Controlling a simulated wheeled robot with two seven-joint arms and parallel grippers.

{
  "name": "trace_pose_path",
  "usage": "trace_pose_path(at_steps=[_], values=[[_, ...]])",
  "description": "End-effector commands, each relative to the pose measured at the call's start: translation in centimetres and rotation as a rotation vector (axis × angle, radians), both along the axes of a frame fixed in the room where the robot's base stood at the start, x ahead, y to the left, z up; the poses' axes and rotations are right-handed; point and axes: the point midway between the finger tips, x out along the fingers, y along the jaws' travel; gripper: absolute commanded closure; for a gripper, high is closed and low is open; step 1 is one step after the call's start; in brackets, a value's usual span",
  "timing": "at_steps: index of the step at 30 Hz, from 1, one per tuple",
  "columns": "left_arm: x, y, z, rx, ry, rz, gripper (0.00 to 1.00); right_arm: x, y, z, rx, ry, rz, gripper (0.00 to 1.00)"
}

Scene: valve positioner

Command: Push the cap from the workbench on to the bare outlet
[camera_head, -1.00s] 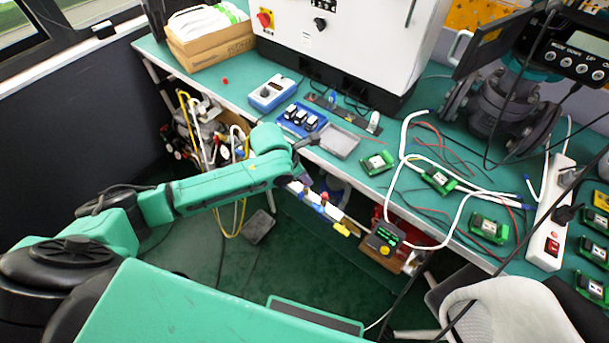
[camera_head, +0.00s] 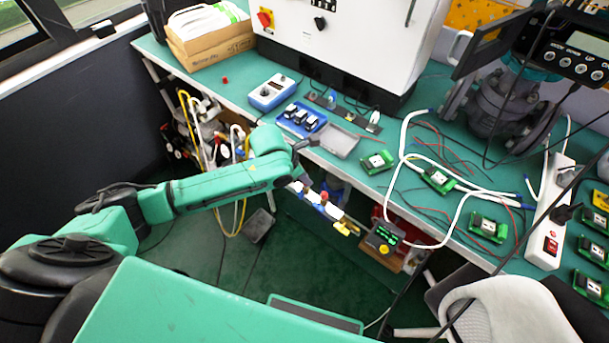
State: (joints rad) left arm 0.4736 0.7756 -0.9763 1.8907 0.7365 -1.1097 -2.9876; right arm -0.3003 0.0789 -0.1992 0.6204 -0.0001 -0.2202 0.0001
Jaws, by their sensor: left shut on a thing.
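A small red cap-like piece (camera_head: 224,79) lies on the left part of the green workbench (camera_head: 215,92). A pale bar-shaped assembly with blue, red and yellow parts (camera_head: 325,208) sits low at the bench's front edge. I cannot tell which of its outlets is bare. My left gripper (camera_head: 303,181) points down at the left end of this assembly, just off the bench edge. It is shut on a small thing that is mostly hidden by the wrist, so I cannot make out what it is. My right gripper is not in view.
A blue-and-white meter (camera_head: 272,93), a blue tray of black parts (camera_head: 301,120) and a grey tray (camera_head: 339,141) stand behind my left wrist. White cable (camera_head: 403,140) and green modules (camera_head: 378,161) cover the right side. A chair (camera_head: 500,307) stands at lower right.

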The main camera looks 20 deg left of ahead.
Motion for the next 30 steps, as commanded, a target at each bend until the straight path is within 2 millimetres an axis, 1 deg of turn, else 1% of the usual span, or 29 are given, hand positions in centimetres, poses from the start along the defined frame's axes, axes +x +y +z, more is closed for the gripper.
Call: trace_pose_path(at_steps=[4, 26, 27, 29, 30], values=[[0.0, 0.0, 0.1, 0.001, 0.0, 0.0, 1.0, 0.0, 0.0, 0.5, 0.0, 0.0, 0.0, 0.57], [0.0, 0.0, -1.0, 0.001, -0.001, 0.0, 1.0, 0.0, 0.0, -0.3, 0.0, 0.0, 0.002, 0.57], [0.0, 0.0, -0.9, 0.001, -0.001, 0.0, 0.71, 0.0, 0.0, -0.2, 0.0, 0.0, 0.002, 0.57], [0.0, 0.0, -0.9, 0.001, -0.001, 0.0, 0.48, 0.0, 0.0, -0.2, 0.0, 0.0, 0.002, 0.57], [0.0, 0.0, -0.9, 0.001, -0.001, 0.0, 0.47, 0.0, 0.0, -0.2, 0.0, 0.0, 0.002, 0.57]])
